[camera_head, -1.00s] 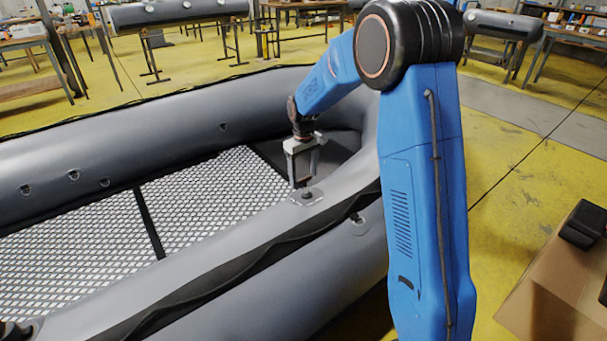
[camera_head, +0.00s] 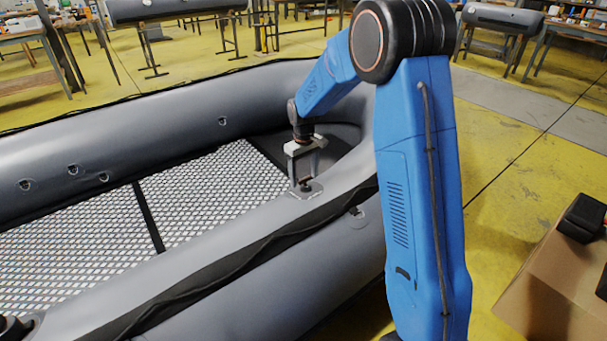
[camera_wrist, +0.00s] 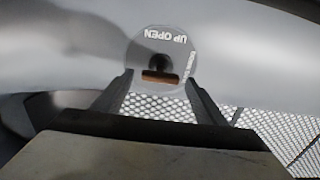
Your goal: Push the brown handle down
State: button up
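The brown handle (camera_wrist: 160,77) is a short bar on a round grey plate marked "UP OPEN" (camera_wrist: 165,60). The plate (camera_head: 314,192) sits on top of the near grey boat tube in the head view, where the handle is small and partly hidden by the fingers. My gripper (camera_wrist: 158,76) points down at the plate, fingers apart on either side of the handle, with a visible gap at each side in the wrist view. In the head view my gripper (camera_head: 304,180) is just above the plate. Contact with the handle cannot be told.
The grey inflatable boat (camera_head: 120,105) has a meshed floor (camera_head: 80,225) inside its tubes. A cardboard box (camera_head: 555,290) with a black object on it stands at the right. Tables (camera_head: 30,50) and other boats are at the back.

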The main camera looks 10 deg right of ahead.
jog(key=shift+r, duration=0.15)
notch_tip(320, 180, up, 17)
dwell(0.7)
jog(key=shift+r, duration=0.1)
jog(key=s+d+r+m+t, duration=0.1)
jog(key=s+d+r, duration=0.15)
jog(key=s, duration=0.45)
jog(key=s+d+r+t, duration=0.1)
jog(key=s+r, duration=0.2)
jog(key=s, duration=0.5)
jog(key=s+d+r+m, duration=0.1)
jog(key=s+r, duration=0.2)
jog(key=s, duration=0.4)
jog(key=s+d+f+m+t, duration=0.1)
jog(key=s+f, duration=0.2)
jog(key=s, duration=0.8)
jog(key=s+d+f+m+t, duration=0.1)
jog(key=s+f, duration=0.2)
jog(key=s, duration=0.7)
jog(key=shift+s+d+m+t, duration=0.25)
jog(key=shift+s+m+t, duration=0.05)
jog(key=shift+s+t, duration=0.1)
